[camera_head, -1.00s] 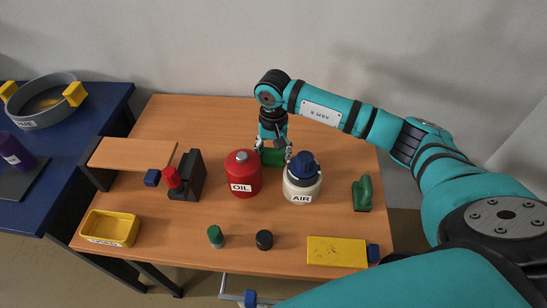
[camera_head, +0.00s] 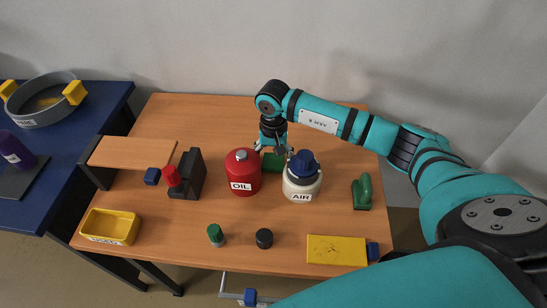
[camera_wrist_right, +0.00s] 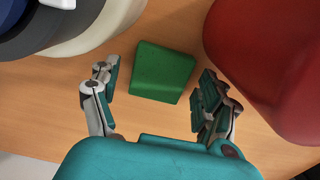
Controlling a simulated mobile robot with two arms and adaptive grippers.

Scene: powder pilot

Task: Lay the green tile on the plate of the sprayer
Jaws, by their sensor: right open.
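The green tile (camera_head: 273,162) lies on the wooden table behind and between the red OIL can (camera_head: 242,173) and the white AIR bottle (camera_head: 302,178). In the right wrist view the tile (camera_wrist_right: 164,72) shows between and beyond the fingers. My right gripper (camera_head: 273,149) is open just above and behind the tile, with its fingers (camera_wrist_right: 156,82) apart and empty. A black stand with a red knob (camera_head: 188,178) stands left of the can, beside a raised wooden board (camera_head: 132,153). I cannot tell which part is the sprayer's plate. My left gripper is not in view.
A yellow tray (camera_head: 110,227), a green-capped bottle (camera_head: 216,236), a black round piece (camera_head: 264,239), a yellow block (camera_head: 336,251) and a green handle-shaped piece (camera_head: 362,191) stand around. The can and AIR bottle flank my gripper closely. The table's back left is clear.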

